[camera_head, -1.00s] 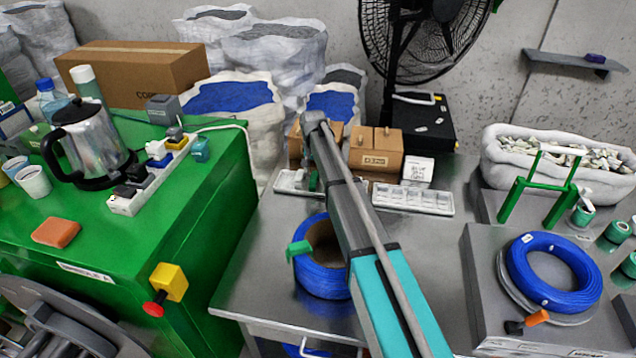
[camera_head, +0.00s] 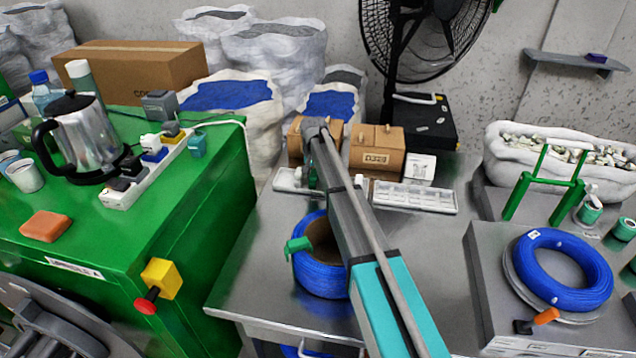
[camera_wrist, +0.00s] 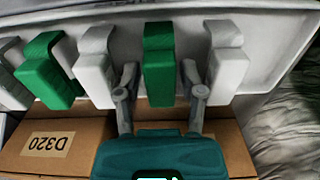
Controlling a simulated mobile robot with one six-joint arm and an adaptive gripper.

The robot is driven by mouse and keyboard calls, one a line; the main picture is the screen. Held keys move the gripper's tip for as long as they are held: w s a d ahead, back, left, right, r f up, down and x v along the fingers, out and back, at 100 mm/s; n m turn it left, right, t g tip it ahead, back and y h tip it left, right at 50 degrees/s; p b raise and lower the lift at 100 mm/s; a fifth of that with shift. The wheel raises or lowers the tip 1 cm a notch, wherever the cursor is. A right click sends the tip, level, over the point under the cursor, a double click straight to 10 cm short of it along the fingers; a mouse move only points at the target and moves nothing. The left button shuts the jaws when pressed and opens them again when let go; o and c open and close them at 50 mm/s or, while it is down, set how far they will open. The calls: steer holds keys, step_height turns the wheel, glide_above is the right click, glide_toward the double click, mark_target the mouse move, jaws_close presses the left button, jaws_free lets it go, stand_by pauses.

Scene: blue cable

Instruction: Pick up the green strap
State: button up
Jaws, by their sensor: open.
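In the wrist view, a row of green and white straps lies along a pale tray (camera_wrist: 265,75). A green strap (camera_wrist: 159,65) in the middle sits between the two fingers of my gripper (camera_wrist: 160,88). The fingers are apart, with a gap to the strap on each side; I cannot tell its depth relative to the fingertips. Another green strap (camera_wrist: 47,72) is at the left, and white straps flank the middle one. In the head view, the white tray (camera_head: 290,183) is partly hidden by my arm, and my fingertips are hard to make out.
Cardboard boxes (camera_head: 378,146) stand right behind the tray; one also shows in the wrist view (camera_wrist: 100,150). A second white tray (camera_head: 425,198) lies to the right. A blue cable coil (camera_head: 322,275) with a green piece (camera_head: 299,247) on its rim stands in front.

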steer(key=shift+f+b, duration=0.35)
steer(key=shift+f, duration=0.2)
steer(key=c, duration=0.6)
